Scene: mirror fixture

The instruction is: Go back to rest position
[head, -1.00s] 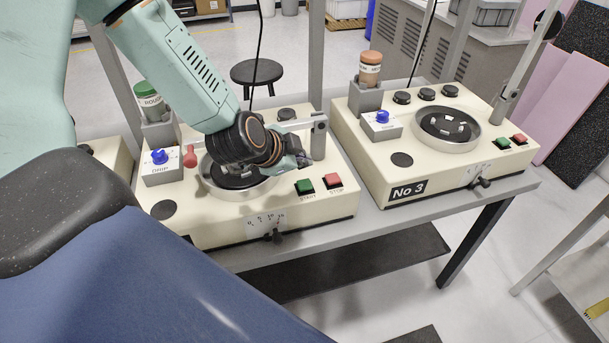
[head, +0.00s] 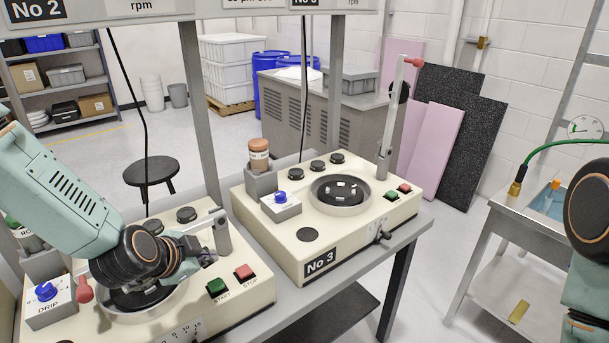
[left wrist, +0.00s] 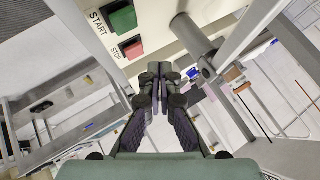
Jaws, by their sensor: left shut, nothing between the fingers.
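My left gripper (head: 207,256) is shut and empty.
The No 3 machine (head: 291,251) stands to the right on the same bench, with a brown-capped bottle (head: 259,156) and its arm raised. A sink (head: 515,222) with a green hose (head: 560,146) is at the right. Open floor (head: 440,245) lies between bench and sink.

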